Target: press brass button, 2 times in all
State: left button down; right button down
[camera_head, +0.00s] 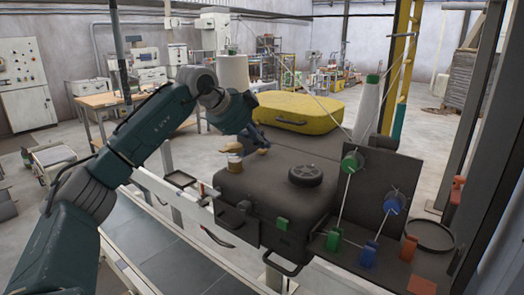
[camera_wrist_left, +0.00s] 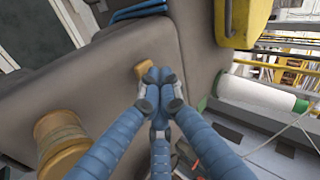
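A brass-coloured round cylinder, which looks like the brass button (camera_head: 235,162), stands on the dark machine top in the head view. My right gripper is not in view.
A black wheel-like knob (camera_head: 306,175) sits on the machine top to the right. Green (camera_head: 352,161) and blue (camera_head: 393,203) parts with thin rods stand further right. A yellow case-like body (camera_head: 300,112) is behind. A white cone (camera_head: 368,105) stands at the back right.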

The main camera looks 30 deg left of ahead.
aim_at(262, 151)
pick_arm(q)
jog(key=shift+f, duration=0.25)
jog(key=shift+r, duration=0.1)
jog(key=shift+r+p, duration=0.7)
jog(key=shift+r, duration=0.15)
notch_tip(262, 151, up, 6)
jog(key=p, duration=0.5)
dwell(0.8)
